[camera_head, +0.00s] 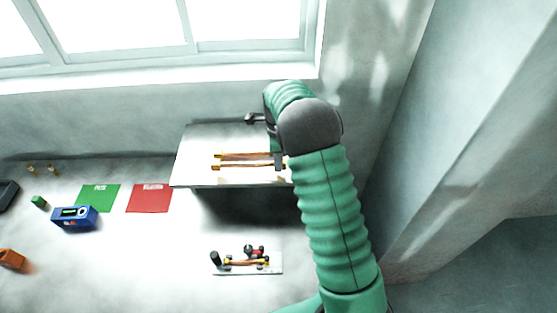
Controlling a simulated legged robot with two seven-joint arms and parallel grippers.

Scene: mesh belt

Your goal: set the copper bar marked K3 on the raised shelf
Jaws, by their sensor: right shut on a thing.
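The raised shelf (205,142) is a pale flat board against the wall below the window. Two thin copper bars show at it, an upper one (248,155) and a lower one (240,167), side by side and roughly level. My right gripper (277,160) is over the right part of the shelf, shut at the right end of the bars; I cannot tell which of the two it holds. I cannot tell whether the held bar touches the shelf. No K3 mark is readable. The right arm hides the shelf's right end. My left gripper is not in view.
A pale fixture plate (273,268) with a copper-coloured bar and black and red knobs stands below the shelf. Left are a red mat (150,199), a green mat (97,198), a blue meter (75,217), a green block (38,201) and an orange object (12,258).

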